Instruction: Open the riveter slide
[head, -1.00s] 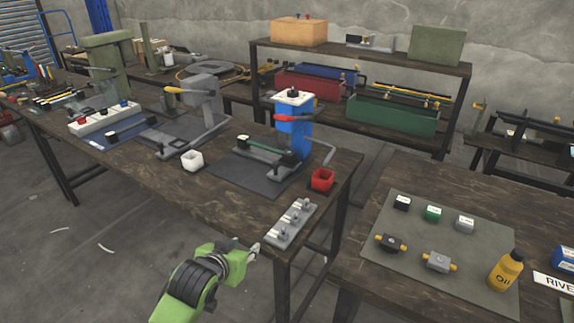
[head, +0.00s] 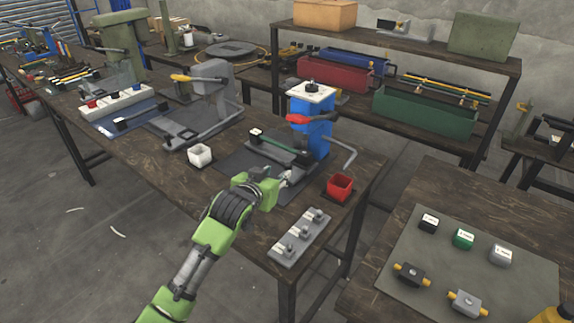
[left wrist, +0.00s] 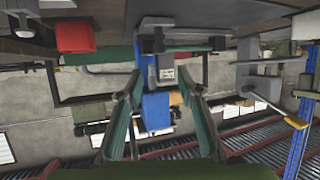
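The blue riveter (head: 316,138) stands on the middle workbench with a red-handled lever (head: 308,120) on it. Its low slide base (head: 272,148) carries a green strip and a dark block at its right end. My left gripper (head: 287,178) is just in front of that base, partly overlapping it in the head view. In the left wrist view the picture is upside down. There the left gripper's two fingers (left wrist: 162,80) are apart and empty, with the riveter's blue body (left wrist: 156,112) seen between them. Contact with the slide cannot be told.
A grey plate with several knobs (head: 299,238) lies at the bench's front corner. A grey press (head: 212,90) stands further left. A second table (head: 375,275) is at right.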

